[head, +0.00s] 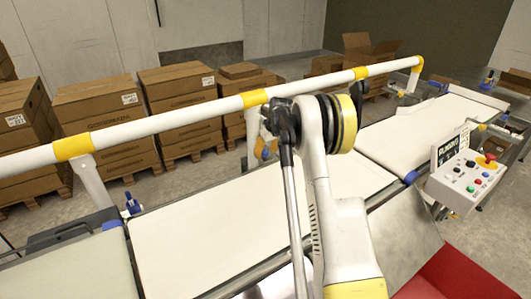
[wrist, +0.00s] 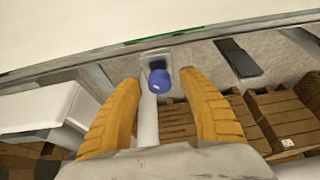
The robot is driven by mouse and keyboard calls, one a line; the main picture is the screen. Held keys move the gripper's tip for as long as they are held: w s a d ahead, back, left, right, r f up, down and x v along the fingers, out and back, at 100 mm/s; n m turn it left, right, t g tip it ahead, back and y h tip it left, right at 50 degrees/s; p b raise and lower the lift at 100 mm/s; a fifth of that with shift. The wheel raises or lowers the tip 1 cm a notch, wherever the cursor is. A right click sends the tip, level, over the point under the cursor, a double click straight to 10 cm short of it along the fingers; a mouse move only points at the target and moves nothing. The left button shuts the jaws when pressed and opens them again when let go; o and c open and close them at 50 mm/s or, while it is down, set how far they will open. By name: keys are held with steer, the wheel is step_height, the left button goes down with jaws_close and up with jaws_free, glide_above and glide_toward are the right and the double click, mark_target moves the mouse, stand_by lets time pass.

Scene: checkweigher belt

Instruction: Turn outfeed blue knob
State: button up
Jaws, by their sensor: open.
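A blue knob (wrist: 160,80) shows in the wrist view, on a bracket at the edge of the belt frame, with a pale post below it in the picture. My gripper (wrist: 160,84) has two ribbed orange fingers, spread apart. The knob appears between the fingertips, with gaps on both sides and no contact visible. In the head view my arm reaches over the belt, and the gripper is mostly hidden behind it. A bit of orange and blue (head: 262,149) shows just left of the arm, beyond the belt.
A white guard rail (head: 190,119) with yellow bands runs behind the arm. Another blue knob (head: 132,204) stands at the far belt edge, left. A control panel (head: 468,180) with buttons is at right. Stacked cartons (head: 100,110) stand behind the rail. The white belt (head: 215,230) is empty.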

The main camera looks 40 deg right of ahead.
jaws_close()
steer(key=shift+m, duration=0.3)
steer(key=m+h, duration=0.1)
steer(key=m, duration=0.1)
steer(key=m+p, duration=0.1)
steer(key=m, duration=0.1)
steer(key=shift+a+r+g+h, duration=0.1)
steer(key=shift+a+g+h, duration=0.05)
steer(key=shift+g+h, duration=0.2)
steer(key=shift+m+g+h+p, duration=0.45)
steer(key=shift+m+h+p, duration=0.15)
steer(key=shift+m, duration=1.4)
jaws_free()
